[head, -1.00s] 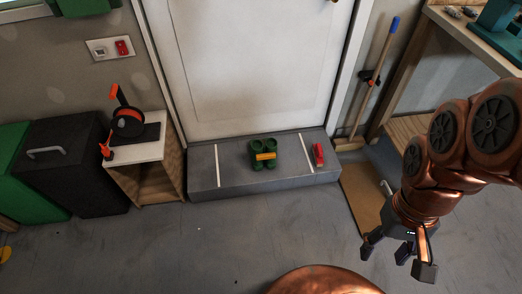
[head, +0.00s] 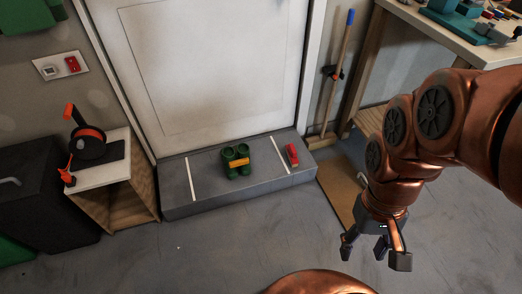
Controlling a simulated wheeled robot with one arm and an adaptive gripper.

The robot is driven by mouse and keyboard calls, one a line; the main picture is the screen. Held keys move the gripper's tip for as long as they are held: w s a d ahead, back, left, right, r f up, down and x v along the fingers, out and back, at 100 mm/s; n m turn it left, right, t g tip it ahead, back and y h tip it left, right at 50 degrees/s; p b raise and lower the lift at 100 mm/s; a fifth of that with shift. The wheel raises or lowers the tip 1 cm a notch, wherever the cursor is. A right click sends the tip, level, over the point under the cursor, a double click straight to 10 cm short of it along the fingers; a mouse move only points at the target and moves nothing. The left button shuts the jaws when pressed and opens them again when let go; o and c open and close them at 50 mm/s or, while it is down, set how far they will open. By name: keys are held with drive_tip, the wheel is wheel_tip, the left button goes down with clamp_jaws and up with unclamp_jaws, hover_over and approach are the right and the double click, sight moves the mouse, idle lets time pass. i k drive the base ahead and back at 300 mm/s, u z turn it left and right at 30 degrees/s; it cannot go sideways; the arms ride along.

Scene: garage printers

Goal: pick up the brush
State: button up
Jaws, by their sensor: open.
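No object is clearly recognisable as the brush at this size. A small red object (head: 292,155) lies on the right part of the grey step (head: 210,192) in front of the door; it could be a brush, but I cannot tell. A pair of green boots (head: 238,171) with a yellow-orange piece (head: 240,162) across them stands left of it. A long-handled broom-like tool (head: 337,75) with a blue top leans by the door frame. My gripper (head: 374,254) is open and empty, over the floor at lower right, apart from all of these.
A white door (head: 215,75) stands behind the step. A low cabinet (head: 122,185) with an orange-and-black reel (head: 87,143) is at left, beside a dark bin (head: 40,180). A workbench (head: 405,15) is at upper right. A brown board (head: 338,185) lies right of the step. The front floor is clear.

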sight(290, 149)
drive_tip(key=u, duration=0.5)
drive_tip(key=k, duration=0.6)
drive_tip(key=z, duration=0.3)
drive_tip(key=i, duration=1.9)
drive_tip(key=u, duration=1.1)
